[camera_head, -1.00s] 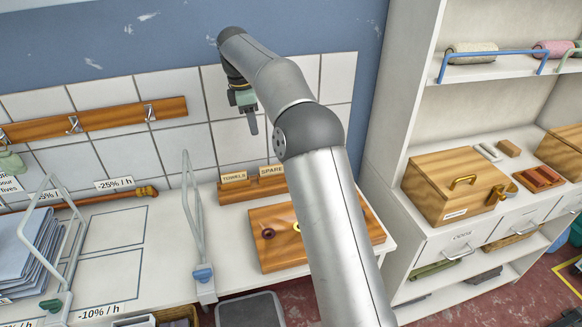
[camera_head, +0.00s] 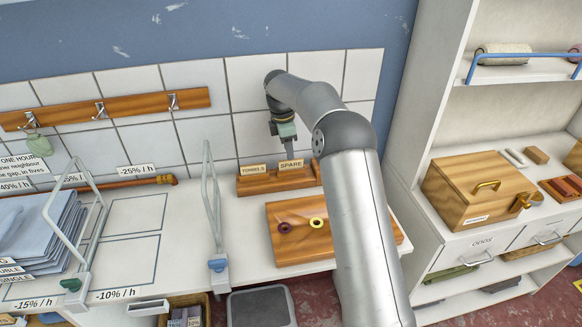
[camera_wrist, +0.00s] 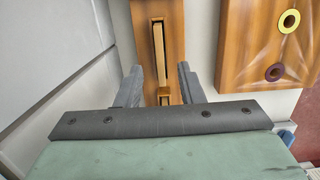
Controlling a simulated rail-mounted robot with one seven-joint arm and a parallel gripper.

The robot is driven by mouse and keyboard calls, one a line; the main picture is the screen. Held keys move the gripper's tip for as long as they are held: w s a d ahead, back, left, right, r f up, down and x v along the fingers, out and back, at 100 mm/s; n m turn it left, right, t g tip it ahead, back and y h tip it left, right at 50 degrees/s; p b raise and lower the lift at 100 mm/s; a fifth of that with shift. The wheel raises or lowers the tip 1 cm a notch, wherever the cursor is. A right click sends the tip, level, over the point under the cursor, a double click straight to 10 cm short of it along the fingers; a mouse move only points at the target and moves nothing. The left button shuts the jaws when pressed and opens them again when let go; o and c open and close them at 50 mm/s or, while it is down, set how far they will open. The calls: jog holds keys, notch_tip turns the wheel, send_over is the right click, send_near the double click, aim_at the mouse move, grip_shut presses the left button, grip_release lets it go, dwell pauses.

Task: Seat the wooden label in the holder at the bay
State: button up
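A wooden block (camera_head: 262,187) with upright labels stands on the counter against the tiled wall. The label marked TOWELS (camera_head: 252,172) is at its left, and the label marked SPARE (camera_head: 291,164) is to the right of it. My gripper (camera_head: 300,150) hangs just above the block near the SPARE label, partly covered by my arm. In the wrist view my gripper (camera_wrist: 159,88) has its two dark fingers apart, one on each side of the slotted block (camera_wrist: 172,25). A pale label edge (camera_wrist: 158,50) shows in a slot, with nothing visibly gripped.
A wooden board (camera_head: 290,245) with a maroon ring and a yellow ring lies in front of the block. A wire divider (camera_head: 212,205) stands to the left. A wooden box (camera_head: 475,190) sits on the right shelf unit. Marked counter rectangles at left are clear.

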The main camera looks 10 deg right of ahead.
aim_at(291, 167)
jog(key=shift+d+f+p, duration=0.15)
jog(key=shift+f+p, duration=0.25)
jog(key=shift+f, duration=0.9)
jog(key=shift+d+f+p, duration=0.15)
jog(key=shift+f+p, duration=0.25)
jog(key=shift+f, duration=0.9)
grip_shut()
jog(key=shift+r, duration=0.1)
